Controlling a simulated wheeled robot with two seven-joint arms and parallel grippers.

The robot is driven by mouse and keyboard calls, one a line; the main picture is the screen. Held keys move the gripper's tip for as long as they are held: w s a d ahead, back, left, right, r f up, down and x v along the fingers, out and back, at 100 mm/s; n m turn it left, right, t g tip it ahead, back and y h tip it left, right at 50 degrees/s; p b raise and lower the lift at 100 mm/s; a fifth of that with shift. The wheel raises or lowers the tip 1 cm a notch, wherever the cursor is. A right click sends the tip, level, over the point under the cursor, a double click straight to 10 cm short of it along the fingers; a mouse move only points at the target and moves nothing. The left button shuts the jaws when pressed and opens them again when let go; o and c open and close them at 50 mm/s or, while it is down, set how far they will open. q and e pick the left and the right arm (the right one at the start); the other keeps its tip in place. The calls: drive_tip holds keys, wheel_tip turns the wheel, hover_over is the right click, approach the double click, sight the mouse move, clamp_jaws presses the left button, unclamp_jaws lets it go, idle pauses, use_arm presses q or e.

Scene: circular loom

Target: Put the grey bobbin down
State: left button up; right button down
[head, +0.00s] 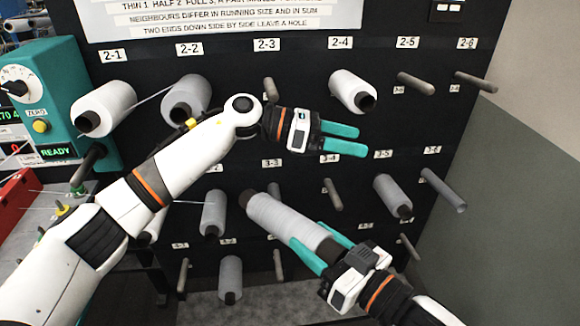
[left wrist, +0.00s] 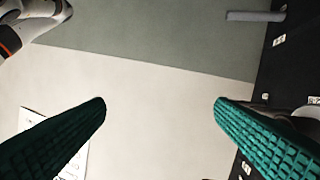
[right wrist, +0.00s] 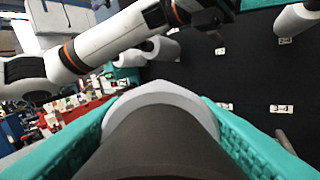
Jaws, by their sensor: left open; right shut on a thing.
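The grey bobbin (head: 285,220) is a cone of light grey yarn on a dark core. My right gripper (head: 322,252) is shut on its near end and holds it tilted in front of the rack (head: 300,175). In the right wrist view the bobbin's dark core and grey yarn (right wrist: 165,95) fill the space between the teal fingers. Its far end overlaps the rack in the head view, and I cannot tell whether it touches a peg. My left gripper (head: 358,140) is open and empty in front of the rack's upper middle; the left wrist view shows nothing between its fingers.
Grey bobbins hang lower (head: 392,195), (head: 230,278). Bare pegs show under 2-3 (head: 269,90) and 2-5 (head: 415,84). A teal control box (head: 75,85) stands left.

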use_arm(q)
drive_tip(key=s+d+r+m+g+y, duration=0.1)
drive_tip(key=s+r+m+y, duration=0.1)
drive_tip(key=s+m+y, duration=0.35)
drive_tip(key=m+t+y, duration=0.3)
drive_tip(key=m+y, duration=0.2)
drive_tip(key=y, duration=0.5)
hover_over(290, 214)
drive_tip(key=shift+d+f, duration=0.1)
drive_tip(key=shift+f, duration=0.3)
use_arm(e)
drive_tip(key=shift+s+r, duration=0.1)
use_arm(q)
drive_tip(key=shift+f, duration=0.6)
wheel_tip(290, 214, down, 11)
drive_tip(key=shift+r, duration=0.1)
